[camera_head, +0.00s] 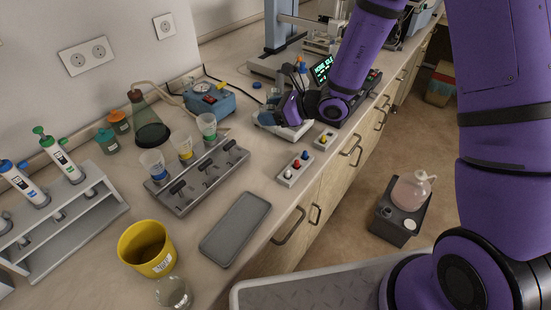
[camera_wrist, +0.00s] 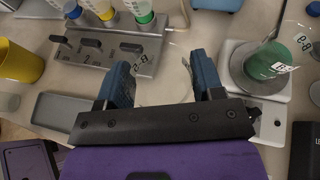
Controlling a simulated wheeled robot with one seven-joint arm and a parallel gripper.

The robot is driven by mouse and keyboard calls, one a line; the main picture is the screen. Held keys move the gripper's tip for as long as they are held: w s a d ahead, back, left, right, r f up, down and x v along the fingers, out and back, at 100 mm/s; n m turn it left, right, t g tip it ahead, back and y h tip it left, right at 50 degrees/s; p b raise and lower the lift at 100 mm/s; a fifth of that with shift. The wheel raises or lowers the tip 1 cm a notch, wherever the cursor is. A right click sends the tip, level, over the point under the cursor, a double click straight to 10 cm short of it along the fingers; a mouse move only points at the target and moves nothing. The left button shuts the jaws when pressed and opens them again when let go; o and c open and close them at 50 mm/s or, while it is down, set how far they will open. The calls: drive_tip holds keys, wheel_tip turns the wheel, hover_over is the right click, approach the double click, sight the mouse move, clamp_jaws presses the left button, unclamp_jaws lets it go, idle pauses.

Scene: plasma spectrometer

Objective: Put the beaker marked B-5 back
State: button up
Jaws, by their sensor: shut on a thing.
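In the wrist view my gripper (camera_wrist: 160,62) has its two blue fingers set wide apart, closed on a clear glass beaker (camera_wrist: 187,88). Only faint edges of the beaker show, and a small dark label by the left finger is hard to read. In the head view my gripper (camera_head: 277,108) is over the white device (camera_head: 270,124) on the bench, and the held beaker is hard to make out. A grey rack (camera_head: 215,180) with black clips stands left of it, with blue (camera_head: 152,165), yellow (camera_head: 182,147) and green (camera_head: 207,127) vessels along its back.
A vessel with green contents (camera_wrist: 268,62) stands on a white plate (camera_wrist: 240,75), close right of my gripper. A grey tray (camera_head: 236,228), yellow bucket (camera_head: 147,250) and clear glass vessel (camera_head: 173,291) are at the front. Small button boxes (camera_head: 295,169) line the bench edge.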

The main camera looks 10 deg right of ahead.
drive_tip(key=shift+s+f, duration=0.1)
drive_tip(key=shift+f, duration=4.95)
drive_tip(key=shift+f, duration=0.15)
drive_tip(key=o, duration=1)
drive_tip(key=shift+c, duration=0.2)
